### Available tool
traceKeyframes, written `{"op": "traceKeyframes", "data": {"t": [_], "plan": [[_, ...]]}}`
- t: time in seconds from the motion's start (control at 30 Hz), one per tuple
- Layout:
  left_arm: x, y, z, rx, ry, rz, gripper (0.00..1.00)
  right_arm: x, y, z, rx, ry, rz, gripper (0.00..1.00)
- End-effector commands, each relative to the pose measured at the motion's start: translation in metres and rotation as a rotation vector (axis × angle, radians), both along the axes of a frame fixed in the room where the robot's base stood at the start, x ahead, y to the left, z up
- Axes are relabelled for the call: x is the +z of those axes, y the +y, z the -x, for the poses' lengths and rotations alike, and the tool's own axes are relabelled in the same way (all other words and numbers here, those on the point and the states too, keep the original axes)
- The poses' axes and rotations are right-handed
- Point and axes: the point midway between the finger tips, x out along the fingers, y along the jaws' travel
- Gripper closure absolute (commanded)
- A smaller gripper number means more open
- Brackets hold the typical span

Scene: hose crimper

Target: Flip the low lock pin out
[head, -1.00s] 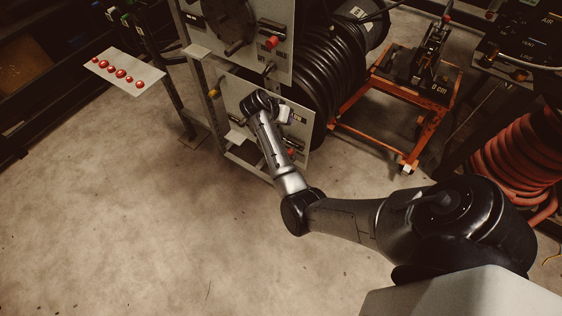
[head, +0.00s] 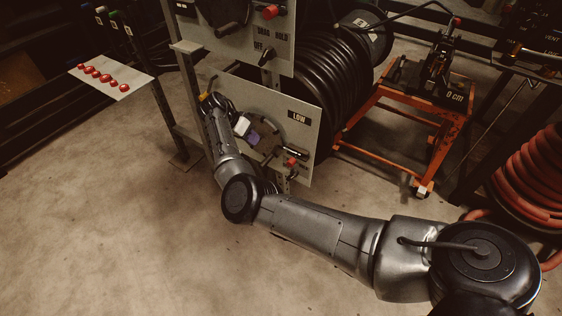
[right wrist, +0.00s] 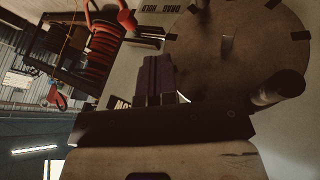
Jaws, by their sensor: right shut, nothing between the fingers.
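The low panel (head: 306,138), marked LOW, stands below an upper panel with a similar dial. Its round disc (head: 292,130) is partly covered by my right arm; the notched disc (right wrist: 235,45) and its dark crank knob (right wrist: 278,88) show in the right wrist view. A red-ended piece (head: 291,161) sits at the panel's lower right. A small yellow piece (head: 204,97) shows at its left edge. I cannot tell which is the low lock pin. My right gripper (head: 253,137) is shut and empty in front of the disc. My left gripper is out of view.
A black hose reel (head: 335,85) stands behind the panels. An orange cart (head: 437,140) and a red coiled hose (head: 530,165) are to the right. A plate with several red buttons (head: 115,80) is at left. The floor in front is clear.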

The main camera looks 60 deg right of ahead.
Motion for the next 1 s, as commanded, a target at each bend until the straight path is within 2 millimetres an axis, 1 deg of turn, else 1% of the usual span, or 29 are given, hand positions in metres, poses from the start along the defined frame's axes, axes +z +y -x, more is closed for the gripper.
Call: {"op": "traceKeyframes", "data": {"t": [0.23, 0.37, 0.47, 0.57, 0.9, 0.93, 1.0], "plan": [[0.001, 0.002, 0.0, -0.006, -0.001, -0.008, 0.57, 0.0, 0.0, 0.0, 0.001, 0.0, 0.0, 1.0], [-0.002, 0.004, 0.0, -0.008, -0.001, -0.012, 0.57, -0.005, -0.002, 0.003, 0.0, 0.001, -0.001, 1.0], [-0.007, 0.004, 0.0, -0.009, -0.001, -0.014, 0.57, -0.014, -0.005, 0.008, -0.001, 0.0, -0.002, 1.0], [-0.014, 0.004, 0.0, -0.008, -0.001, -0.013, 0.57, -0.028, -0.011, 0.015, -0.002, 0.0, -0.001, 1.0], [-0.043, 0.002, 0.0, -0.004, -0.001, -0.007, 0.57, -0.085, -0.035, 0.049, -0.001, 0.002, -0.001, 1.0], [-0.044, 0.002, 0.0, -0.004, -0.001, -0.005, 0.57, -0.087, -0.036, 0.052, -0.001, 0.001, -0.001, 1.0], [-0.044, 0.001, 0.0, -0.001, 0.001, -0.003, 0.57, -0.082, -0.035, 0.058, -0.001, -0.002, 0.001, 1.0]]}}
